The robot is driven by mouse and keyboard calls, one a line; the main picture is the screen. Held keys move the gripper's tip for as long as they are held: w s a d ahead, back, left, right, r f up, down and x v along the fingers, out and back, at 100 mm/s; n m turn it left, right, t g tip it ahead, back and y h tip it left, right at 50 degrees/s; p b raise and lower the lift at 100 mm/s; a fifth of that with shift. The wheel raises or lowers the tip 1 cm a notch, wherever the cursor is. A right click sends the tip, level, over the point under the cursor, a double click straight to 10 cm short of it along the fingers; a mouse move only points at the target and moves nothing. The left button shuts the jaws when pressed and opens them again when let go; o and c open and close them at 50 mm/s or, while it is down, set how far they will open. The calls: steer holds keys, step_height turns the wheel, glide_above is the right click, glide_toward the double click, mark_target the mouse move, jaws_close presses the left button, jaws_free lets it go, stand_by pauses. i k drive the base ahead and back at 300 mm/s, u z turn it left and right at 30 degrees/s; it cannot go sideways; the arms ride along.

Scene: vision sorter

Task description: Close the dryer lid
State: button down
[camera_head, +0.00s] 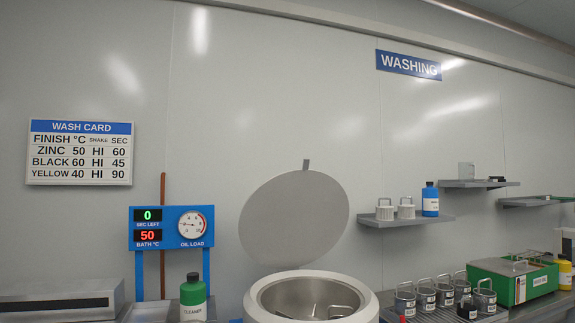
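The dryer is a round white drum (366,296) at the bottom centre of the head view, cut off by the lower edge. Its round grey lid (295,217) stands raised and tilted up behind the opening, with a small dark tab at its top edge. The drum's mouth is uncovered, and a metal piece (318,299) shows inside; I cannot tell what it is. My gripper is not in view.
A green-and-white bottle (193,297) and a blue display panel (171,228) reading 0 and 50 are left of the drum. Several grey lidded pots (427,294) and a green box (513,280) crowd the bench at right. Wall shelves (405,221) hold small containers.

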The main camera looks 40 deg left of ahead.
mark_target(293, 218)
steer(key=u, duration=0.65)
steer(key=i, duration=1.2)
steer(key=u, duration=0.9)
